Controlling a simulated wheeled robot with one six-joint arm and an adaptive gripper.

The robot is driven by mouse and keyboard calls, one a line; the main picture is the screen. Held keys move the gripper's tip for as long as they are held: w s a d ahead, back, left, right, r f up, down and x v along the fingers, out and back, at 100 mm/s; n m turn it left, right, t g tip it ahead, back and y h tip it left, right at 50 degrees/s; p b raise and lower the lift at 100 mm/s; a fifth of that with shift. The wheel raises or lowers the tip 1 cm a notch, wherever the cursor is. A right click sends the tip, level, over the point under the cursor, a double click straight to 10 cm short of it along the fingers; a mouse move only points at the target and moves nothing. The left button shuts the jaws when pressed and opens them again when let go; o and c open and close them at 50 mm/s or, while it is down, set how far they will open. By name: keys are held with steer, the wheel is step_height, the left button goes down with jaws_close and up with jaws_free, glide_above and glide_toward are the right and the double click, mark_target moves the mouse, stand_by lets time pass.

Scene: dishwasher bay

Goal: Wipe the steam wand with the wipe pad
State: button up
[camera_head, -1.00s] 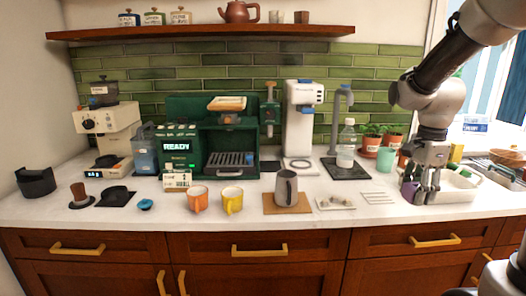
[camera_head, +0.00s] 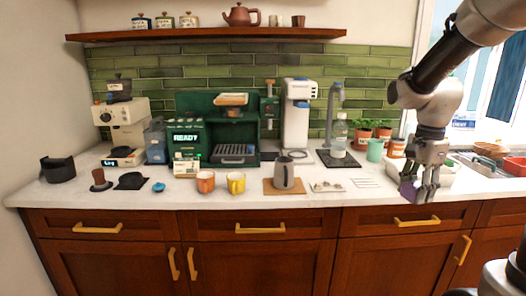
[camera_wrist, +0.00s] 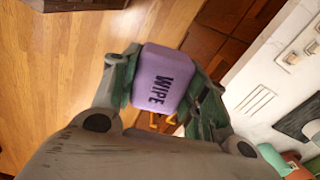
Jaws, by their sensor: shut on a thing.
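The wipe pad (camera_wrist: 163,80) is a small purple block marked WIPE. My gripper (camera_wrist: 168,84) is shut on it, with a finger on either side. In the head view, my gripper (camera_head: 420,190) points down at the right, and the purple pad (camera_head: 407,188) shows beside its fingers, in front of the counter's edge. The dark green coffee machine (camera_head: 188,142) stands at the back left of centre, its screen reading READY. I cannot tell for sure which part is the steam wand.
A grey pitcher (camera_head: 283,174) stands on a brown mat. An orange cup (camera_head: 205,182) and a yellow cup (camera_head: 236,183) stand before the machine. A shelf (camera_head: 205,35) hangs above.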

steer(key=shift+w+n, duration=0.7)
steer(key=shift+n, duration=0.2)
steer(key=w+a+f+n, duration=0.3)
steer(key=w+f+n, duration=0.6)
steer(key=n, duration=0.2)
steer(key=a+f+n, duration=0.2)
steer(key=a+f, duration=0.6)
steer(key=f, duration=0.4)
steer(key=shift+f+n, duration=0.35)
steer(key=shift+n, duration=0.05)
